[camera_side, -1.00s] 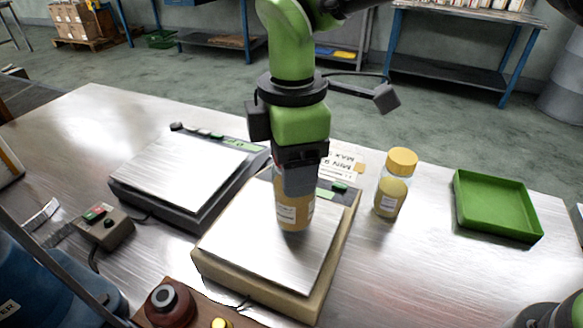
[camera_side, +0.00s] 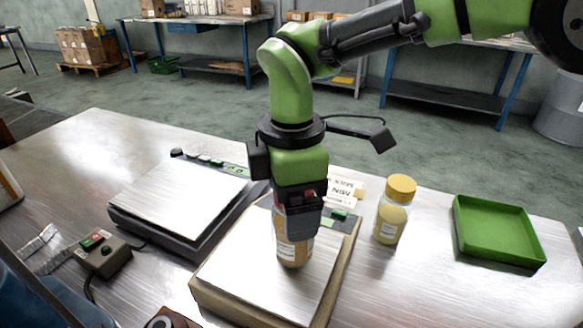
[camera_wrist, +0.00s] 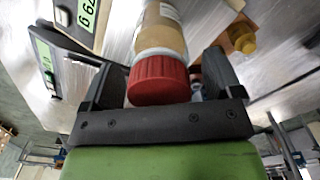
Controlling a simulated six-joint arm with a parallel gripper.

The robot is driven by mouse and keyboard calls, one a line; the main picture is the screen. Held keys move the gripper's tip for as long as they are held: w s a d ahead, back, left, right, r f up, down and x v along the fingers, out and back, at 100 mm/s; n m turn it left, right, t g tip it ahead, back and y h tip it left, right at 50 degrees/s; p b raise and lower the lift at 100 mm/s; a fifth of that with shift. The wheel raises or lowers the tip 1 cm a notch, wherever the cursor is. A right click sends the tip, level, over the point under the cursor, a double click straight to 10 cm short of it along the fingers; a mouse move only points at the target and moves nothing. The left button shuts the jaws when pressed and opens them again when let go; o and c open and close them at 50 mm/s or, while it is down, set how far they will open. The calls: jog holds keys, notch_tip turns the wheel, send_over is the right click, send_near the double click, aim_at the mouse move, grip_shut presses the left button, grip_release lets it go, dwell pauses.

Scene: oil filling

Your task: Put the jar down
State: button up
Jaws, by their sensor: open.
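The jar (camera_side: 294,250) holds amber contents, has a pale label and stands upright on the metal plate of the beige scale (camera_side: 265,262). In the wrist view its red lid (camera_wrist: 158,80) and amber body (camera_wrist: 160,35) show between my fingers. My gripper (camera_side: 298,210) is over the jar's upper part in the side view and hides its lid there. In the wrist view my gripper (camera_wrist: 165,82) is open, with a finger on each side of the lid and a gap showing on the right.
A second jar with a yellow lid (camera_side: 402,187) stands right of the scale. A green tray (camera_side: 500,262) lies farther right. A dark scale (camera_side: 180,240) with an empty plate is at left, near a button box (camera_side: 103,256). A small sign stands behind the beige scale.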

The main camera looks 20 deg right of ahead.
notch_tip(320, 180, up, 12)
jog(key=shift+f, duration=0.15)
dwell(0.4)
jog(key=s+d+r+m+t+y, duration=0.1)
jog(key=s+d+r+m+t, duration=0.15)
jog(key=d+r+m, duration=0.4)
jog(key=s+d+r+m+t+y, duration=0.1)
jog(key=s+d+r+m, duration=0.2)
jog(key=d, duration=0.6)
jog(key=s+d+f+m+t, duration=0.2)
jog(key=s+d+f+m, duration=0.1)
jog(key=s+m, duration=0.2)
jog(key=s+d+f+m+t, duration=0.1)
jog(key=s+d+f+m, duration=0.2)
jog(key=s+m, duration=0.3)
jog(key=shift+s+d+f+t, duration=0.25)
jog(key=shift+s+d+t, duration=0.1)
jog(key=shift+s+d, duration=0.35)
